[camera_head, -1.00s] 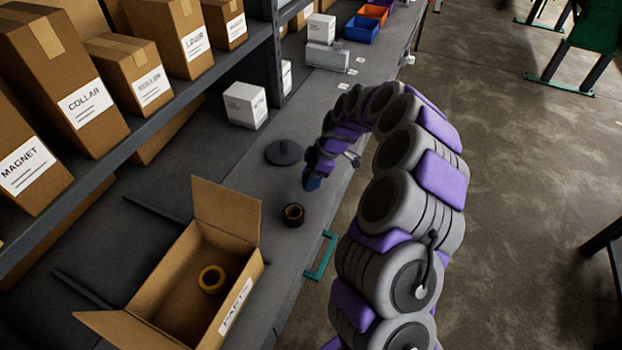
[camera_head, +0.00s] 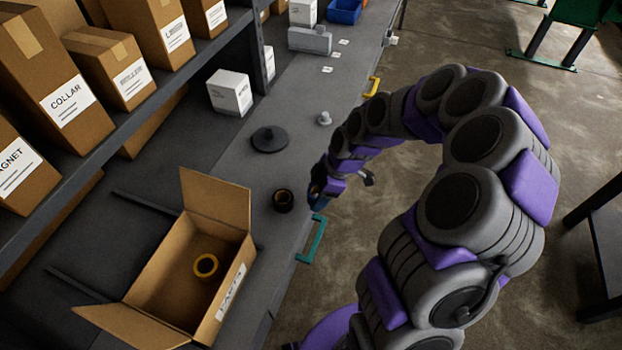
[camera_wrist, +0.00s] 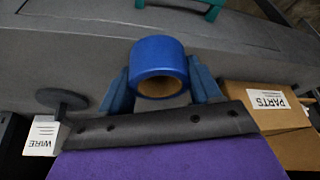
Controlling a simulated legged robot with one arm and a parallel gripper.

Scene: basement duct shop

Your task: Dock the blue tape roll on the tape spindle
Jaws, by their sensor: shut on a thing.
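The blue tape roll (camera_wrist: 158,56) sits between the two blue fingers of my gripper (camera_wrist: 160,82) in the wrist view, its open bore facing the camera. My gripper is shut on it. In the head view my gripper (camera_head: 318,199) is at the bench's front edge, right of a dark roll; the blue roll cannot be told apart from the fingers there. The tape spindle, a dark round base with a short post (camera_head: 269,139), stands on the bench beyond my gripper and to its left. It also shows at the left in the wrist view (camera_wrist: 62,99). Nothing is on its post.
A dark roll (camera_head: 283,201) lies on the bench near my gripper. An open cardboard box (camera_head: 160,283) holds a yellow roll (camera_head: 205,266). A white box (camera_head: 230,93) stands behind the spindle. A teal handle (camera_head: 312,240) sits on the front edge. Bench around the spindle is clear.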

